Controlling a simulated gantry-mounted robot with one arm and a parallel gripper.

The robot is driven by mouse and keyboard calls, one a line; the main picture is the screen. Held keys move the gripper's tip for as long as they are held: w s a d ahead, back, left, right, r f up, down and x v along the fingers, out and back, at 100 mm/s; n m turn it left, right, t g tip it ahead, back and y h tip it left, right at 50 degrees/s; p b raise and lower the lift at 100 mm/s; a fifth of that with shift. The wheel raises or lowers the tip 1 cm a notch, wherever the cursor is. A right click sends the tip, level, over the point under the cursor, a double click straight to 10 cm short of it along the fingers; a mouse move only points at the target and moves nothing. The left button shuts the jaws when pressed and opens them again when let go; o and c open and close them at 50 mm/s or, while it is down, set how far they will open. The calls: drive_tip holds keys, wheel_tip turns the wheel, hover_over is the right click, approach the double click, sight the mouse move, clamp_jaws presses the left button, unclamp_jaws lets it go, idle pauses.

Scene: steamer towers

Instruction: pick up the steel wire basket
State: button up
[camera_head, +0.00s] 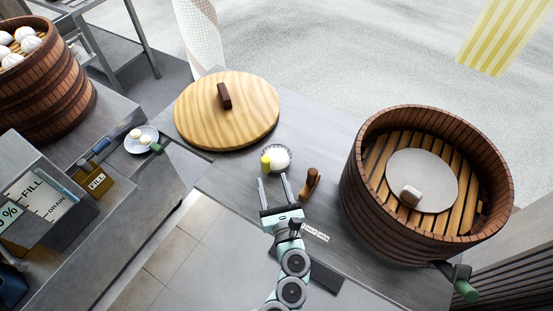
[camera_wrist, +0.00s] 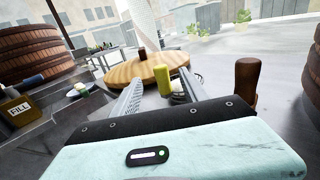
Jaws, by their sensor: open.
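A small round pale basket-like thing (camera_head: 279,157) with an upright yellow grip (camera_head: 265,163) at its left stands on the grey counter, just beyond my gripper (camera_head: 272,179). It looks like the steel wire basket, but the wire is too small to make out. In the wrist view, the yellow grip (camera_wrist: 163,79) stands between my two fingers, beyond their tips, and the pale round part (camera_wrist: 179,90) is partly hidden behind the right finger. My gripper is open and empty, apart from the grip.
A brown wooden handle (camera_head: 310,183) stands close to the right of my gripper. A round wooden lid (camera_head: 240,110) lies behind to the left. A large open steamer (camera_head: 362,210) stands at the right. A small plate (camera_head: 134,146) sits on the left counter.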

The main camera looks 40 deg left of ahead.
sight(266, 164)
drive_tip(key=x, duration=0.5)
drive_tip(key=shift+w+a+f+b, duration=0.15)
drive_tip(key=shift+a+f+b, duration=0.15)
drive_tip(key=shift+a+b, duration=0.1)
drive_tip(key=shift+w+a, duration=0.45)
drive_tip(key=shift+a, duration=0.05)
clamp_jaws()
